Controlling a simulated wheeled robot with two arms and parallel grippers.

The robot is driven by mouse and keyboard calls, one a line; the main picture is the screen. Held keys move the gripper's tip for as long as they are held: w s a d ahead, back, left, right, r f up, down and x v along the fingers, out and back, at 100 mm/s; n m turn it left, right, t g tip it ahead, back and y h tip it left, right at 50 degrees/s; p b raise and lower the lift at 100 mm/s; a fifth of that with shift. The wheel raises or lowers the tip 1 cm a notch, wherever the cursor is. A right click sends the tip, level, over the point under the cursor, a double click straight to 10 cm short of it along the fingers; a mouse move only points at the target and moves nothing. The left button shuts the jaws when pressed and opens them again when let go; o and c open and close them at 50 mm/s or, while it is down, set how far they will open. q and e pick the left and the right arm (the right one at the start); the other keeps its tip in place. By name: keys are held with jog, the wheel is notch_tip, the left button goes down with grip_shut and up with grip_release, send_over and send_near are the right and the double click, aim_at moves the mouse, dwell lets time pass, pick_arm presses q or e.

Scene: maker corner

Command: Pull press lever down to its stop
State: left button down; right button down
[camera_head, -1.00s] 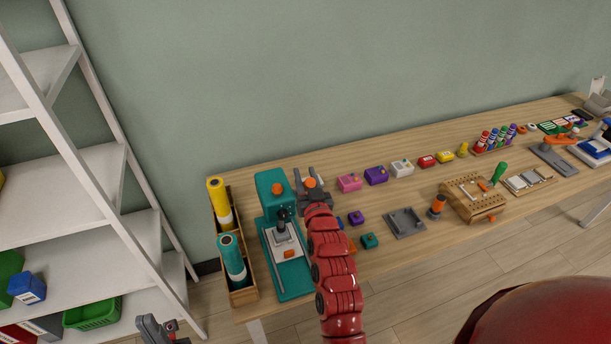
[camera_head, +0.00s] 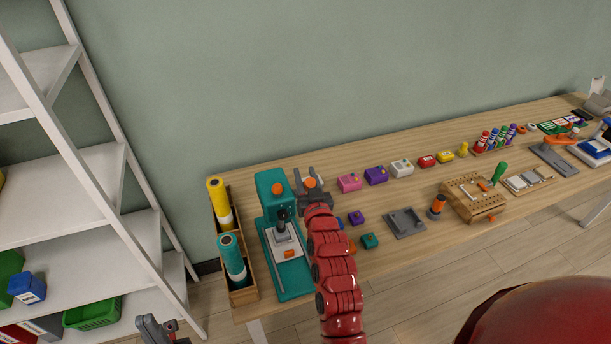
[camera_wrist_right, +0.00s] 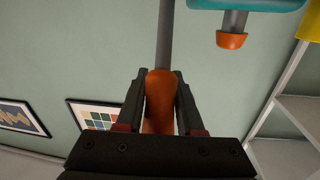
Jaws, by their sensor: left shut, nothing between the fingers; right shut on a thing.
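The teal press (camera_head: 270,196) stands at the left end of the table, with an orange knob on top and a grey ram over a pale block on its base. My right gripper (camera_head: 311,181) is beside the press head, on its right. In the right wrist view, its fingers (camera_wrist_right: 160,100) are shut around the lever's orange grip (camera_wrist_right: 160,88), and the grey lever rod (camera_wrist_right: 165,35) runs on from it. Part of the teal press (camera_wrist_right: 265,4) shows at the top of that view. My left gripper (camera_head: 156,326) is low at the left, shut and empty, away from the table.
A wooden tray (camera_head: 243,296) with a yellow and a teal cylinder stands left of the press. Small coloured boxes, a grey fixture (camera_head: 404,222) and a wooden block (camera_head: 474,205) lie to the right. A white shelf (camera_head: 70,190) stands at the left.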

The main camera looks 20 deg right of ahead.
dwell(0.3)
jog(key=s+f+m+t+h+b, duration=0.1)
jog(key=s+f+t+b, duration=0.3)
jog(key=b, duration=1.1)
jog(key=shift+s+t+b, duration=0.4)
jog(key=shift+s+t, duration=0.2)
jog(key=shift+t, duration=0.3)
jog(key=shift+d, duration=0.1)
jog(key=c, duration=0.5)
grip_release()
jog(key=shift+s+f, duration=0.1)
jog(key=shift+f, duration=0.05)
jog(key=b+v, duration=0.3)
jog(key=v, duration=1.4)
